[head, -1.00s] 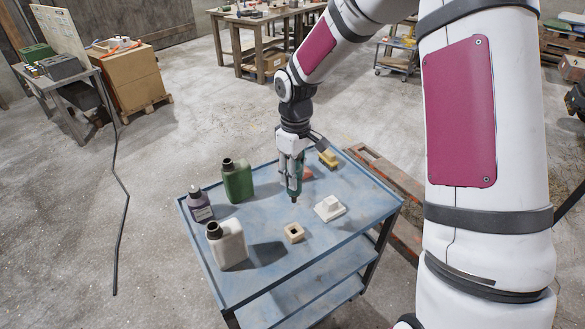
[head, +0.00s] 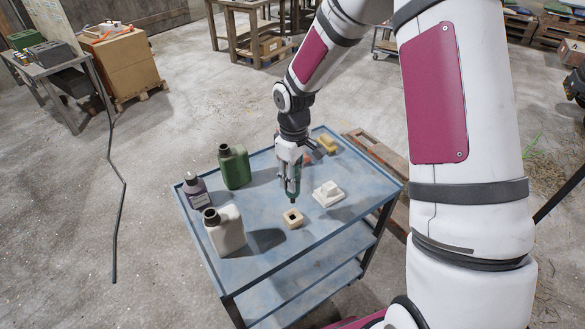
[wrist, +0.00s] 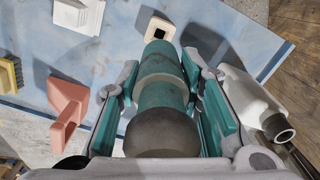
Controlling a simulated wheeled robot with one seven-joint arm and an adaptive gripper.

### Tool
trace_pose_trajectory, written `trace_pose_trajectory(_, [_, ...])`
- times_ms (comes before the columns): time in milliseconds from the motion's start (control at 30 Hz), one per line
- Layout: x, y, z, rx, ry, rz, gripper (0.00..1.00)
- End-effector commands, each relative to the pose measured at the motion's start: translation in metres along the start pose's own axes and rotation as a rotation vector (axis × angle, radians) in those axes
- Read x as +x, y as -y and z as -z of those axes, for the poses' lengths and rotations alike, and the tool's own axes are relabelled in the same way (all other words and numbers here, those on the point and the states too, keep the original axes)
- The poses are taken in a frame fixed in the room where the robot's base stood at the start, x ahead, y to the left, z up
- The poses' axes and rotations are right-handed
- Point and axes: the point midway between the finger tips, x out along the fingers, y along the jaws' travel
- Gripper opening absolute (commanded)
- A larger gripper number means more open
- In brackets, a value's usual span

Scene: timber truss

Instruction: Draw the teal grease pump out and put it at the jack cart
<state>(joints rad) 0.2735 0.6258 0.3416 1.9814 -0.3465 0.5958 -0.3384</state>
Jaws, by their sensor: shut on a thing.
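The teal grease pump (wrist: 163,95) is between the teal-padded fingers of my gripper (head: 291,180). In the wrist view it is a teal cylinder with a pale band and a dark round knob nearest the camera. In the head view it hangs about upright over the blue cart (head: 255,275), its narrow tip pointing down. The tip appears above and just behind a beige block with a square hole (head: 293,218), apart from it. That block shows partly beyond the pump in the wrist view (wrist: 158,27). I cannot tell which cart is the jack cart.
A salmon piece (wrist: 70,110) is also there.

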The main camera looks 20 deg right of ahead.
Motion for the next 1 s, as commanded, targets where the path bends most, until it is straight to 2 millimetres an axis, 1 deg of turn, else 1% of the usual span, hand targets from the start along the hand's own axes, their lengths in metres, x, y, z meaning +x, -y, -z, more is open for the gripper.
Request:
trace_pose_trajectory(33, [0.005, 0.000, 0.001, -0.001, 0.000, 0.000, 0.00])
trace_pose_trajectory(300, [0.029, 0.000, 0.001, 0.000, 0.001, 0.001, 0.00])
trace_pose_trajectory(500, [0.045, -0.001, 0.001, 0.000, 0.000, 0.000, 0.00])
trace_pose_trajectory(700, [0.053, -0.001, 0.000, 0.000, 0.000, 0.000, 0.00])
trace_pose_trajectory(1000, [0.055, -0.001, 0.000, 0.000, -0.001, 0.000, 0.00])
